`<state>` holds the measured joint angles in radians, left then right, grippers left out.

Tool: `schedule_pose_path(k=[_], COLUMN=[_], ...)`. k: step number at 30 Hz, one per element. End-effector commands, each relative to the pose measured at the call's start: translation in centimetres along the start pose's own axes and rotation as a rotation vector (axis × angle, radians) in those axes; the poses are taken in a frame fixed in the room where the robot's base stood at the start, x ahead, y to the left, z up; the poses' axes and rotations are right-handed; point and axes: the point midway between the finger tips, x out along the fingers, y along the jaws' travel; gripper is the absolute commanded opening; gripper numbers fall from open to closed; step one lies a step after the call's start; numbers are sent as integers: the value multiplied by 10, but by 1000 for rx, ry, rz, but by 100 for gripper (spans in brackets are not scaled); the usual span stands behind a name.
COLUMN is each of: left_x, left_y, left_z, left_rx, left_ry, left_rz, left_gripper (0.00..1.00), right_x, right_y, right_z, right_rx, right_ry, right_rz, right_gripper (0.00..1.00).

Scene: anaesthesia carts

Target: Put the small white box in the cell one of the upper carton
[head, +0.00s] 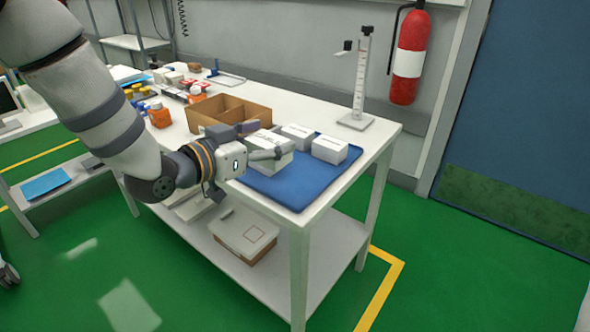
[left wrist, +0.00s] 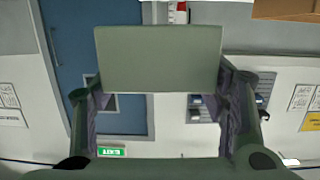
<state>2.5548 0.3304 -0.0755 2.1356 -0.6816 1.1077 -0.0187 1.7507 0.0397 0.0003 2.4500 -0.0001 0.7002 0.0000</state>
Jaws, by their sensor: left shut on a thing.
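My left gripper (head: 263,141) is shut on a white box (head: 272,168) at the left part of the blue mat. The fingers are on either side of it; I cannot tell whether it touches the mat. In the left wrist view the held box (left wrist: 158,58) shows as a plain grey-green face between the fingers (left wrist: 160,105). The open brown carton (head: 207,121) with divided cells stands on the table just behind and left of the gripper. Its cell floors are mostly hidden. My right gripper is not in view.
Two more white boxes (head: 297,137) (head: 330,149) stand on the blue mat (head: 300,192). A height gauge (head: 356,121) stands at the back right. Bottles and small packs (head: 160,115) crowd the table left of the carton. A lidded box (head: 243,236) sits on the lower shelf.

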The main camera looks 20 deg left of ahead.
Motion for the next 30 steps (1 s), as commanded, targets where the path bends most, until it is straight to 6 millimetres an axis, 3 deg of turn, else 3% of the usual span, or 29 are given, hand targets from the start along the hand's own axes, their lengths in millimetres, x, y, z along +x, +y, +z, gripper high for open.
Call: schedule_pose_path(k=[1,3,7,11,18,28,29,30], left_x=[20,36,56,66,78,78,78,78], left_y=[5,9,14,17,19,19,19,19], left_z=[21,38,52,55,92,91,92,91], left_rx=[-7,-9,-7,-4,-5,-3,-3,-3], left_ry=[-24,-26,-18,-11,-12,-7,-8,-7], left_rz=[5,3,1,1,0,0,0,0], left_gripper=[36,36,36,36,36,36,69,78], right_x=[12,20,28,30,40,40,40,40], right_y=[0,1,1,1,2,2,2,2], right_z=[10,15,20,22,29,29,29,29], right_rx=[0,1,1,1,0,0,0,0], right_ry=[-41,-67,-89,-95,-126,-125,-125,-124], right_rz=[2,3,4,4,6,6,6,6], right_gripper=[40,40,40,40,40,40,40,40])
